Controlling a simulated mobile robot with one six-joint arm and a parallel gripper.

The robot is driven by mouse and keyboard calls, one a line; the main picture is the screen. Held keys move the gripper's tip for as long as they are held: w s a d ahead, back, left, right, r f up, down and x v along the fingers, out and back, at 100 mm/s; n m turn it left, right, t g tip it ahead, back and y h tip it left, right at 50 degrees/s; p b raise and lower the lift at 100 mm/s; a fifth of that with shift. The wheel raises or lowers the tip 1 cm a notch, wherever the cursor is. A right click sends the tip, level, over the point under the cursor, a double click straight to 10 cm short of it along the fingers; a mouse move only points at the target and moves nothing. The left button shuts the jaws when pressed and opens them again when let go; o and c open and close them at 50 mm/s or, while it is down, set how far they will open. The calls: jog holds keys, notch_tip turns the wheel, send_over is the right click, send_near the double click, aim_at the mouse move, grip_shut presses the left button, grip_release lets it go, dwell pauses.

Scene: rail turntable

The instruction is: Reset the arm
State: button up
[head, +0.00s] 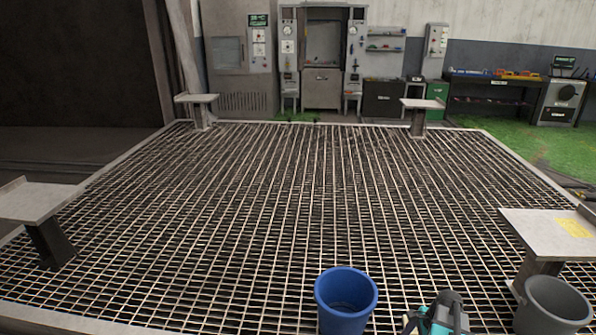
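A teal and dark grey piece (440,315) shows at the bottom edge of the head view, right of centre. It looks like part of my arm, but it is cut off by the frame and I cannot be sure. I see no gripper fingers, so I cannot see whether my gripper holds anything. A blue bucket (345,298) stands to the left of the teal piece, with its open top facing up. A grey bucket (553,305) stands to the right, near a pale stand.
A wide metal grating floor (290,210) spreads ahead, largely clear. Pale-topped stands are near its corners, at left (40,200), right (550,235), back left (197,98) and back right (422,103). Cabinets (322,60) and a workbench (492,82) line the back wall.

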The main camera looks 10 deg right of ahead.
jog(key=s+a+f+n+g+p, duration=0.1)
jog(key=s+a+f+n+g, duration=0.15)
jog(key=a+n, duration=0.45)
jog(key=s+a+f+n+g+h+p, duration=0.1)
jog(key=s+a+f+n+p, duration=0.2)
jog(key=a, duration=0.8)
jog(key=s+a+f+n+g, duration=0.1)
jog(key=s+a+f+n, duration=0.3)
jog(key=a, duration=0.4)
jog(key=s+a+n+g+h+p, duration=0.1)
jog(key=s+a+n+g, duration=0.1)
jog(key=s+a+n, duration=0.4)
jog(key=shift+s+f+n+h, duration=0.35)
jog(key=shift+s+n+h, duration=0.05)
jog(key=shift+s+n, duration=0.8)
jog(key=shift+a, duration=0.1)
jog(key=shift+c, duration=0.3)
